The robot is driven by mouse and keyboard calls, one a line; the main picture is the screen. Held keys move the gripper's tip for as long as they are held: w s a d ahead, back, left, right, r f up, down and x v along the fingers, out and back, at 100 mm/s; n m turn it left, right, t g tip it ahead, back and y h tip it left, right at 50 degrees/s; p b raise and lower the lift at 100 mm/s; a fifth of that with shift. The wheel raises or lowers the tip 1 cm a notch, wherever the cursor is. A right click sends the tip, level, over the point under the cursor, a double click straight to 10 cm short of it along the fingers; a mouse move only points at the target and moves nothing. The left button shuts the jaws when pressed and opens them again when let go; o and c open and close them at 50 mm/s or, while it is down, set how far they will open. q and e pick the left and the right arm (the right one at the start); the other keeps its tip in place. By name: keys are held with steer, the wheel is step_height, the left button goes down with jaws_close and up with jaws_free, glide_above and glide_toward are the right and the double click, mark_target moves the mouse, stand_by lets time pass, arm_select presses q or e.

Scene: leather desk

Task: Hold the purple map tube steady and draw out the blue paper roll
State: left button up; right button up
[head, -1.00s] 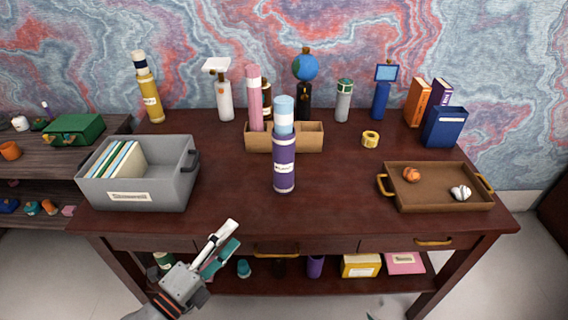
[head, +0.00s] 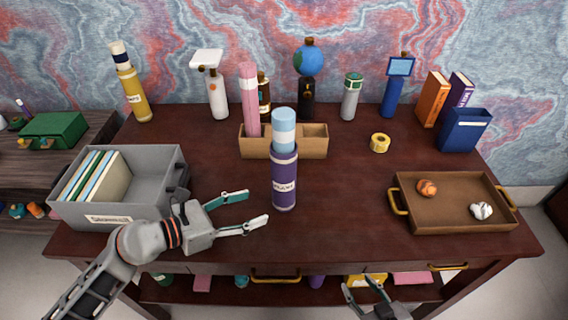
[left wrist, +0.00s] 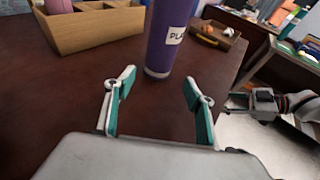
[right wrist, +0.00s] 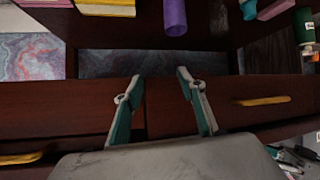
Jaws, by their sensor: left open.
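The purple map tube (head: 284,184) stands upright near the middle front of the desk, with a white label. The blue paper roll (head: 284,130) with a white band sticks up out of its top. My left gripper (head: 258,208) is open and empty, just left of the tube, fingers pointing at it. In the left wrist view the tube (left wrist: 168,38) stands beyond the open fingertips, apart from them; the roll is out of that view. My right gripper (head: 364,284) is low at the desk's front edge. In the right wrist view its fingers (right wrist: 160,82) are apart and empty, facing the drawer fronts.
A grey bin (head: 150,205) with files stands on the left. A wooden holder (head: 312,142) with a pink roll (head: 249,95) is behind the tube. A brown tray (head: 455,222) lies at right, and yellow tape (head: 380,142) behind it. Bare desk lies right of the tube.

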mark_target(274, 199)
arm_select(q)
steer(key=shift+w, duration=0.25)
steer(key=shift+w+d+f, duration=0.15)
steer(key=shift+w+d, duration=0.1)
steer(key=shift+d, duration=0.25)
steer(key=b+x, duration=0.1)
steer(key=x, duration=0.3)
steer(key=shift+w+d+f, duration=0.1)
steer(key=shift+f, duration=0.1)
steer(key=x, duration=0.2)
steer(key=shift+w+d, duration=0.25)
steer(key=shift+d, duration=0.1)
steer(key=shift+x, duration=0.75)
arm_select(e)
steer(key=shift+s+f, duration=0.35)
steer(key=shift+f, duration=0.2)
steer(key=shift+s+f, duration=0.3)
steer(key=shift+f, duration=0.2)
arm_select(q)
steer(key=c, duration=0.8)
arm_select(e)
steer(key=shift+s+f, duration=0.1)
steer(key=shift+f, duration=0.1)
arm_select(q)
steer(key=shift+o, duration=0.2)
